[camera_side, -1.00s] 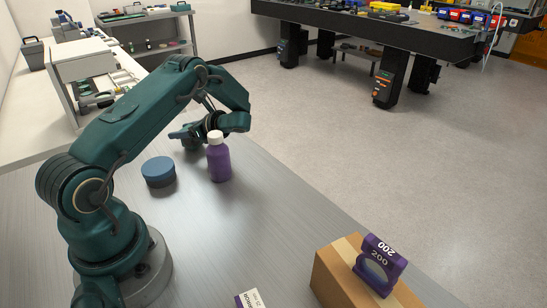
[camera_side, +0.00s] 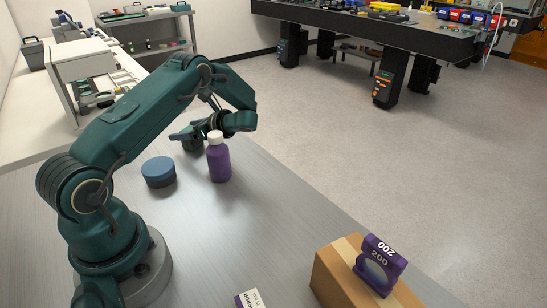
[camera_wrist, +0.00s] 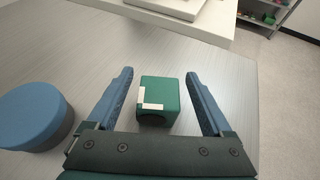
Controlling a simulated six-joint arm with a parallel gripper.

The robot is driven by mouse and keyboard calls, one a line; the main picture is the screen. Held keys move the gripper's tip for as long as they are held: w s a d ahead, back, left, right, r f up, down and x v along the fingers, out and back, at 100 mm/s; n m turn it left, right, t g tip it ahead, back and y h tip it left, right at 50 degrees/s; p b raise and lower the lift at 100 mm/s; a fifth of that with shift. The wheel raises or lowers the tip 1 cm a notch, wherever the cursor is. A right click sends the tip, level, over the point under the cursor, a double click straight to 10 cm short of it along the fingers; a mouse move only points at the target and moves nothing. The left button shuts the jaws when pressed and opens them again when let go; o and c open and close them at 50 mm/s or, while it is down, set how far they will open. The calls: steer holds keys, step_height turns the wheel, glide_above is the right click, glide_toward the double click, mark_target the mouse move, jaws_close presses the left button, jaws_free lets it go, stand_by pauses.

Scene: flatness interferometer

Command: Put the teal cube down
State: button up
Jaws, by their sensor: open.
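The teal cube (camera_wrist: 160,98) sits on the grey table between the two blue fingers of my gripper (camera_wrist: 160,90) in the wrist view. It has a pale L-shaped mark on top, and there is a gap on each side between it and the fingers. My gripper is open. In the side view the cube (camera_side: 192,146) shows only in part, behind the purple bottle, with my gripper (camera_side: 190,136) beside it.
A purple bottle with white cap (camera_side: 218,160) stands close to my gripper. A round blue-topped container (camera_side: 158,171) is to its left and also shows in the wrist view (camera_wrist: 34,116).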

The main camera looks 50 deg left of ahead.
mark_target(188, 129)
steer(key=v, duration=0.5)
steer(key=shift+w+d+r, duration=0.15)
steer(key=shift+d, duration=0.1)
